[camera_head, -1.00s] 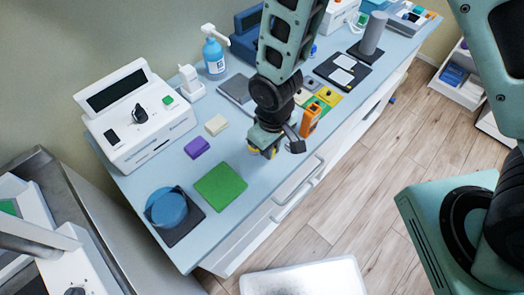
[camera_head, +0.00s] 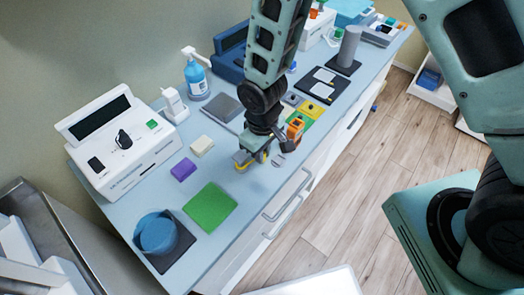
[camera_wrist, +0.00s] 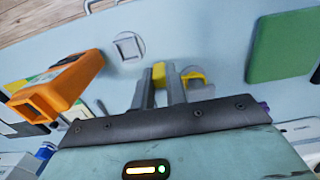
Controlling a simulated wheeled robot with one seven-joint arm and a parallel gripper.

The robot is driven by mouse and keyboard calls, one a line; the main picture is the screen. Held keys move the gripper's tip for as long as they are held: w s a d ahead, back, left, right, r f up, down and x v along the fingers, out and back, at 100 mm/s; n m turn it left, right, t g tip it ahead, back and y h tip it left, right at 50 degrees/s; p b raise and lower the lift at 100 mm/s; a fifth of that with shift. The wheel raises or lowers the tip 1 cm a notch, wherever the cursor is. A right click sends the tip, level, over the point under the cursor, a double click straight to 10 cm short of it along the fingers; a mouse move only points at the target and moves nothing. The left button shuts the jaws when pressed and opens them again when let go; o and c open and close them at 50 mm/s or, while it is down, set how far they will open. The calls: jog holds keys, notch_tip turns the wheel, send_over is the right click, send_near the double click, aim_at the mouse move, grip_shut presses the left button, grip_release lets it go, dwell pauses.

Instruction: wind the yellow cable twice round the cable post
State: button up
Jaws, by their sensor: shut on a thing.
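My gripper (camera_head: 247,161) is over the front middle of the blue counter, right of the green mat. Its fingers are shut on a small yellow piece, which I take to be the yellow cable (camera_wrist: 159,74). A curved yellow part (camera_wrist: 193,76) shows beside the right finger in the wrist view; the link between the two is hidden. The likely cable post is an upright grey cylinder (camera_head: 349,46) on a dark base at the far end of the counter, well apart from my gripper. No cable is visible round it.
An orange block-like thing (camera_head: 296,128) stands close behind my gripper. A pale round fitting (camera_wrist: 130,47) lies flat nearby. The green mat (camera_head: 209,208), purple block (camera_head: 183,170) and blue round container (camera_head: 157,233) are to the left. A pump bottle (camera_head: 196,78) stands at the back.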

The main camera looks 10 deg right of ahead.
jog(key=shift+s+d+r+p, duration=0.1)
jog(key=shift+d+r+p, duration=0.15)
jog(key=shift+d, duration=0.7)
jog(key=shift+d+r+p, duration=0.15)
jog(key=shift+d+r, duration=0.1)
jog(key=shift+d, duration=0.7)
